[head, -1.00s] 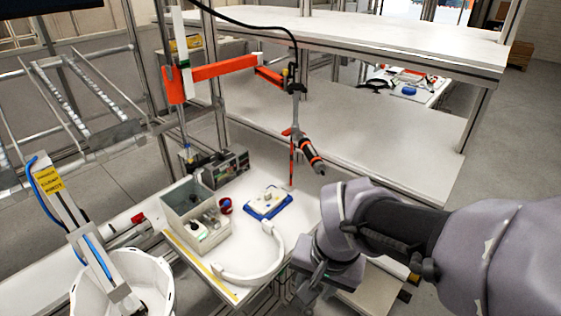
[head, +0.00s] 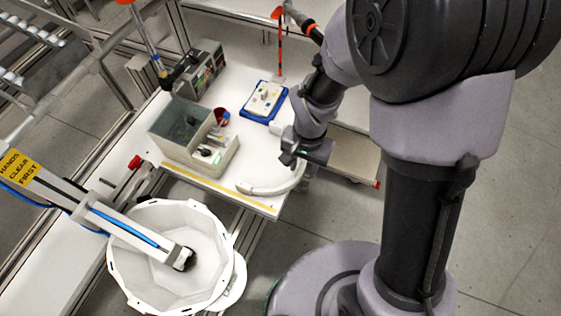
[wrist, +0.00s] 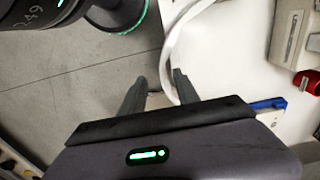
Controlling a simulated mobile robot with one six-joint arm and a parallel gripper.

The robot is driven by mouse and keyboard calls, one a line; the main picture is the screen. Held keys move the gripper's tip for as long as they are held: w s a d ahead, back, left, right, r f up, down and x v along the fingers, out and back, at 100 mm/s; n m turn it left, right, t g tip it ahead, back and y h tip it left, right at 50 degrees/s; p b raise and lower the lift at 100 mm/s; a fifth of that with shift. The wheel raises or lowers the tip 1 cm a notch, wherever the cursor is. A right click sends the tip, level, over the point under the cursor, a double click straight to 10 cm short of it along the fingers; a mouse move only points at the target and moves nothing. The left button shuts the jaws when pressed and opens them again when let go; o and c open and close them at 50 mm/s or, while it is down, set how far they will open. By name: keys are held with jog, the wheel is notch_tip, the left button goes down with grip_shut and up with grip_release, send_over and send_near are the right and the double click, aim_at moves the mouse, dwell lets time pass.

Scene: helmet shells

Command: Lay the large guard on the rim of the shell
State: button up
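The large guard is a white curved band (head: 270,189) lying on the white table near its front right edge. My gripper (head: 290,160) is at the guard's right-hand part in the head view and hides some of it. In the wrist view, my gripper (wrist: 159,78) has its two dark fingers apart. The guard (wrist: 167,60) passes between them, nearer the right finger, with a gap to the left finger. The shell is a white, many-sided bowl (head: 128,252), open upward, at the lower left of the head view.
A grey compartment bin (head: 172,150), a red cup (head: 221,118) and a blue-edged tray (head: 250,112) stand on the table behind the guard. An arm-like fixture with a yellow sign (head: 95,212) reaches over the shell. Floor shows between table and shell.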

aim_at(302, 169)
jog(key=f+b, duration=0.1)
jog(key=f, duration=0.1)
jog(key=w+f+b, duration=0.1)
jog(key=f, duration=0.2)
jog(key=shift+w+f, duration=0.15)
jog(key=shift+w, duration=0.05)
jog(key=shift+r, duration=0.2)
jog(key=shift+c, duration=0.5)
grip_shut()
